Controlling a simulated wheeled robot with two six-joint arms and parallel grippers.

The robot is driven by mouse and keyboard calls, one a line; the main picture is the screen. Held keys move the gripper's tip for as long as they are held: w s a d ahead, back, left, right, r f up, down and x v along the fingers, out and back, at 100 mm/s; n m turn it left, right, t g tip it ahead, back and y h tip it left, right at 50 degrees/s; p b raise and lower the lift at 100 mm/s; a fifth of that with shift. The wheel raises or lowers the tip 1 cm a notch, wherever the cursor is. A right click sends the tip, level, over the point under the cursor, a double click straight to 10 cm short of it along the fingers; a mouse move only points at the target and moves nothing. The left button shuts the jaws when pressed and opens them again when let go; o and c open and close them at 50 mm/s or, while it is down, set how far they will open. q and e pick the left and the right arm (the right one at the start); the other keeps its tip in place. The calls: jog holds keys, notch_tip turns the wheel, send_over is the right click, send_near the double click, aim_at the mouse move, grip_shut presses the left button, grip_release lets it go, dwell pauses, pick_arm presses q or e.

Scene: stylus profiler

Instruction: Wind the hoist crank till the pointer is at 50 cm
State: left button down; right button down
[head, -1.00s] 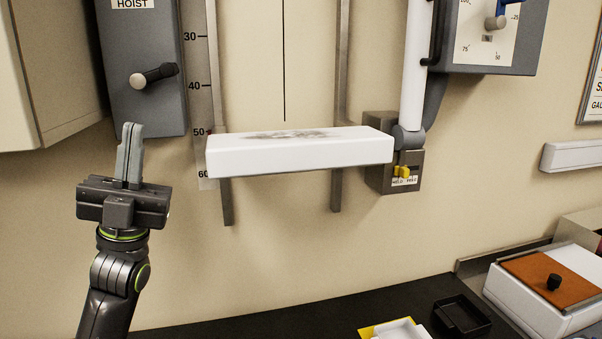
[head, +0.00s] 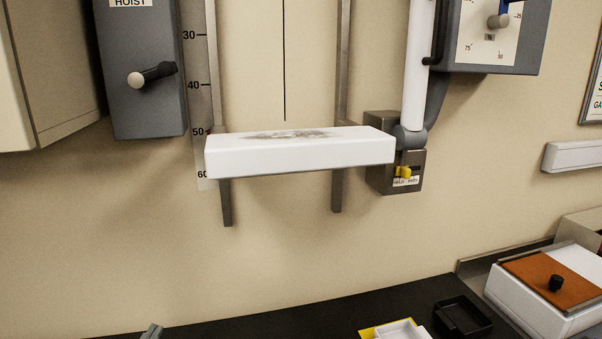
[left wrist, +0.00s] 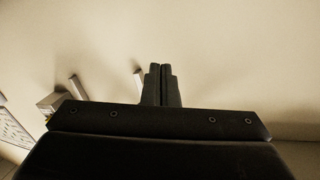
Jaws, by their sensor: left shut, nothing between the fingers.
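The grey hoist box (head: 148,105) hangs on the wall at the upper left of the head view. Its crank (head: 153,75) has a black arm and a pale knob pointing left. The scale (head: 202,105) beside it reads 30 to 60. A white platform (head: 300,155) hangs on the rails with its top edge near the 50 mark. The pointer itself is too small to make out. Only the tip of my left gripper (head: 152,331) shows at the bottom edge, well below the crank. In the left wrist view its fingers (left wrist: 161,85) are together and empty, facing bare wall.
A dial box (head: 490,60) is at the upper right. A cabinet (head: 55,75) stands left of the hoist box. A black tray (head: 463,317) and an orange-lidded box (head: 550,280) are at lower right.

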pick_arm(q)
jog(key=s+a+f+n+g+y, duration=0.1)
jog(key=s+a+f+n+g, duration=0.1)
jog(key=s+f+g, duration=0.85)
jog(key=s+a+f+n+g+y, duration=0.1)
jog(key=s+f+n+g, duration=0.15)
jog(key=s+f, duration=0.95)
jog(key=s+a+f+g+b, duration=0.1)
jog(key=s+f+b, duration=0.2)
jog(key=f, duration=1.1)
jog(key=s+a+f+g+b, duration=0.1)
jog(key=s+f+b, duration=0.2)
jog(key=f, duration=1.1)
jog(key=s+d+f+b, duration=0.1)
jog(key=s+f+b, duration=0.1)
jog(key=s+f, duration=0.5)
jog(key=s+f+b, duration=0.2)
jog(key=s+f, duration=0.5)
jog(key=f, duration=0.5)
jog(key=shift+d+f+g+h, duration=0.15)
jog(key=shift+d+g+h, duration=0.25)
